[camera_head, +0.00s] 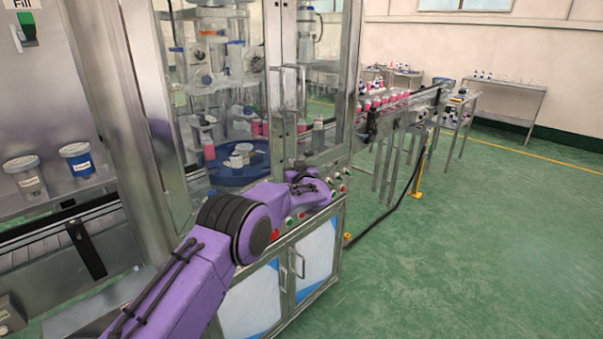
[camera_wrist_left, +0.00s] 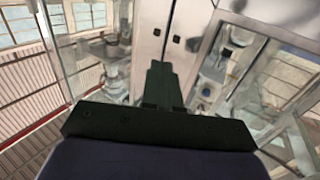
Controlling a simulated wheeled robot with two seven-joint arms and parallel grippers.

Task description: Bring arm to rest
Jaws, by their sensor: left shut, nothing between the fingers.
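My left arm, purple with dark joints, reaches in from the bottom left in the head view, in front of the machine's control panel (camera_head: 283,236). Its far end, toward my left gripper, is small and partly hidden by the arm links, close to the front of the machine cabinet (camera_head: 274,90). In the left wrist view my left gripper (camera_wrist_left: 160,72) is dark, shut and empty, with its fingers together. It points toward metal door frames (camera_wrist_left: 188,32) and glass panels. I cannot tell the gap to them. My right gripper is in neither view.
Inside the glazed machine is a blue turntable (camera_head: 236,174) with bottles. Two lidded jars (camera_head: 80,163) stand at the left. A conveyor (camera_head: 408,108) with pink bottles runs off at the back right. The green floor (camera_head: 480,240) at the right is clear.

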